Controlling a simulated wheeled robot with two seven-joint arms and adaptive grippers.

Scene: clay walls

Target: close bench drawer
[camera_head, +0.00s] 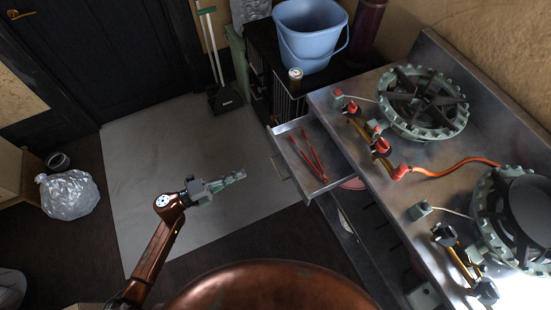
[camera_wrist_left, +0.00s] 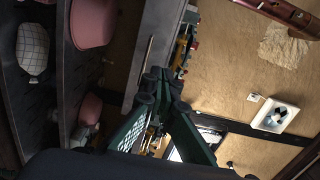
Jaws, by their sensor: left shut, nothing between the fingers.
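The bench drawer (camera_head: 290,163) is pulled out from the left side of the metal bench (camera_head: 338,130) in the head view. It is a shallow metal tray with red tongs (camera_head: 314,157) inside. A bar handle (camera_head: 277,168) shows on its front. My left gripper (camera_head: 240,175) is shut and empty, to the left of the drawer front and apart from it. Its fingers point right, towards the drawer. In the left wrist view the fingertips (camera_wrist_left: 160,82) are together. My right gripper is not in view.
Gas burners (camera_head: 423,102) with an orange hose stand on the bench. A dustpan (camera_head: 224,98) leans nearby. The pale floor mat (camera_head: 150,170) is mostly clear. Pink pots (camera_wrist_left: 93,22) sit on shelves.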

